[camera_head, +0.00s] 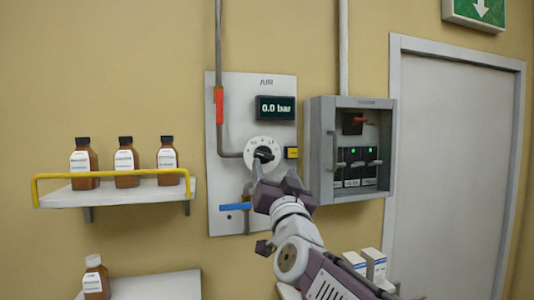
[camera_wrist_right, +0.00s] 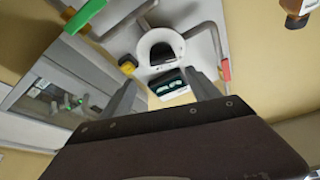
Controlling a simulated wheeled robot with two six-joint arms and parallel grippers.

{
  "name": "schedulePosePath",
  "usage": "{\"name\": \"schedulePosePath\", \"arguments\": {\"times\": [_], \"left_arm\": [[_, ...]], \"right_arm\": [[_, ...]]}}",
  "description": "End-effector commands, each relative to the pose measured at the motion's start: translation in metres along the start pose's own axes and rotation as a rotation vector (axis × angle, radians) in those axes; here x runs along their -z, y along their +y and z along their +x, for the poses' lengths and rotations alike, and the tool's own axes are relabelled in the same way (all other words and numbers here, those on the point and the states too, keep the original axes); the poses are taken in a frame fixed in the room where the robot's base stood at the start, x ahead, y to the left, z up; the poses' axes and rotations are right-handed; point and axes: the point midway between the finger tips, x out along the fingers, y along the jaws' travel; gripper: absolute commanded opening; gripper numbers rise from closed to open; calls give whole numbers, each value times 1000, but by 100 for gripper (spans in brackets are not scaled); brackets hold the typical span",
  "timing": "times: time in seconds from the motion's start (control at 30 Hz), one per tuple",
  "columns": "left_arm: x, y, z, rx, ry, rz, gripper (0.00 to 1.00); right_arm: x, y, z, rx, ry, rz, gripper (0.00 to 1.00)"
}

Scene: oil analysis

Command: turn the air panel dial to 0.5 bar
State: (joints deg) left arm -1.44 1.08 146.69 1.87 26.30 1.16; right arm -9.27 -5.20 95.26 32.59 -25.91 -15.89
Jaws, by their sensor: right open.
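The air panel (camera_head: 284,88) is a light grey plate on the wall. Its round white dial (camera_head: 253,147) has a dark knob, and the display (camera_head: 275,107) above reads 0.0 bar. My right gripper (camera_head: 272,172) is open, just below and in front of the dial, hiding part of its lower edge. In the right wrist view, turned roughly upside down, the dial (camera_wrist_right: 149,41) and display (camera_wrist_right: 170,86) lie beyond the open fingers (camera_wrist_right: 164,90). Nothing is between the fingers; contact with the knob cannot be told. My left gripper is not in view.
A red handle (camera_head: 219,106), a yellow button (camera_head: 292,153) and a blue lever (camera_head: 236,206) are around the dial. An open grey cabinet (camera_head: 319,150) juts out at the right. A yellow-railed shelf (camera_head: 70,197) with brown bottles (camera_head: 125,162) is at the left.

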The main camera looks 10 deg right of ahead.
Motion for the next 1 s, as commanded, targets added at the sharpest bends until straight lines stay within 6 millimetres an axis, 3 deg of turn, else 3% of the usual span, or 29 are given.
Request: {"name": "schedulePosePath", "arguments": {"times": [0.1,0.3,0.47,0.7,0.9,0.93,1.0], "left_arm": [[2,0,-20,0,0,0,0],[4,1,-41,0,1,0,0],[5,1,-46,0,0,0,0],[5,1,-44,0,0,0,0],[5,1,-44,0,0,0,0],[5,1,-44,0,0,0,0],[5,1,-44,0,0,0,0]], "right_arm": [[4,-1,29,-2,-3,-3,71],[3,-1,66,-1,-4,-3,71],[0,0,77,0,-3,-2,71],[-2,0,78,0,-3,-2,71],[-2,0,77,0,-4,-2,15],[-2,0,77,0,-4,-2,8],[-2,0,77,0,-4,-1,9]]}}
